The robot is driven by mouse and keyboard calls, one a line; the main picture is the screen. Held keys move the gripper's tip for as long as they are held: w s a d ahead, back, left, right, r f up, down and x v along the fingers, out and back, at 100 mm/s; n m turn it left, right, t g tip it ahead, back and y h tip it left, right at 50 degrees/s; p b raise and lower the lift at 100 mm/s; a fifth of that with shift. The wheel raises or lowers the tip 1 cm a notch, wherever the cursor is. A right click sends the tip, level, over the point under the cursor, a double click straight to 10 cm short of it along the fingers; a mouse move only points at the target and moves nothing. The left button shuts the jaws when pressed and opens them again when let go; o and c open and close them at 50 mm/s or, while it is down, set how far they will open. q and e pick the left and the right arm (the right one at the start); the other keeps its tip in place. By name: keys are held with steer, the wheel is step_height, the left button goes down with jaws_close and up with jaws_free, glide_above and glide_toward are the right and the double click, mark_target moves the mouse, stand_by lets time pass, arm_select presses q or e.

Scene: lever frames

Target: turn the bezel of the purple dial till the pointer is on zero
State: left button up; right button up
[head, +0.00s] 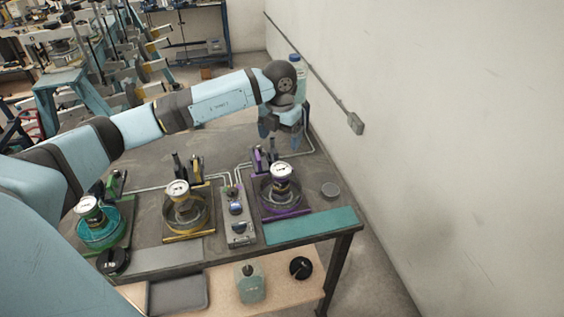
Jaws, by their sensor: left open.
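The purple dial (281,172) is a small round gauge with a pale face, standing above a round dish on a purple-edged base (287,211) at the right of the bench. Its pointer and bezel marks are too small to read. My left arm reaches across from the left, and its gripper (271,147) points down just behind the dial in the picture. It is open, with nothing visible in it. I cannot tell how far its fingertips are from the bezel. My right gripper is not in view.
A yellow-based dial (177,188) and a green-based dial (90,205) stand to the left. A grey control box (238,215) sits between the yellow and purple stations. A bottle (297,75) is behind my wrist. The wall (430,150) is close on the right.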

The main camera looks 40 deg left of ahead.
mark_target(281, 168)
arm_select(q)
step_height(281, 168, down, 10)
steer(key=shift+w+f+p, duration=0.1)
steer(key=shift+f+p, duration=0.1)
steer(key=shift+p, duration=0.85)
steer(key=c, duration=0.9)
